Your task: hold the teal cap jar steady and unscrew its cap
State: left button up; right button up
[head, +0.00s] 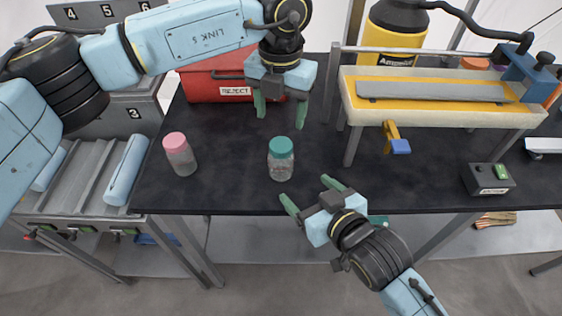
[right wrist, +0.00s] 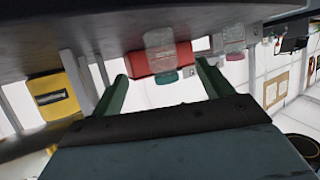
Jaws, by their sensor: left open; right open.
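The teal cap jar (head: 281,168) stands upright on the dark table, clear glass below a teal cap (head: 281,147). In the right wrist view the picture is upside down, and the teal cap jar (right wrist: 159,45) shows between the fingers. My left gripper (head: 281,110) is open and empty, pointing down, above and behind the jar in the head view. My right gripper (head: 308,190) is open and empty near the table's front edge, just in front of the jar, its fingers pointing toward it. Neither gripper touches the jar.
A pink cap jar (head: 180,155) stands to the left. A red reject bin (head: 215,83) sits behind. Table around the teal cap jar is clear.

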aim_at(287, 172)
jog(key=x, duration=1.2)
jog(key=shift+w+a+f, duration=0.2)
jog(key=shift+w, duration=0.1)
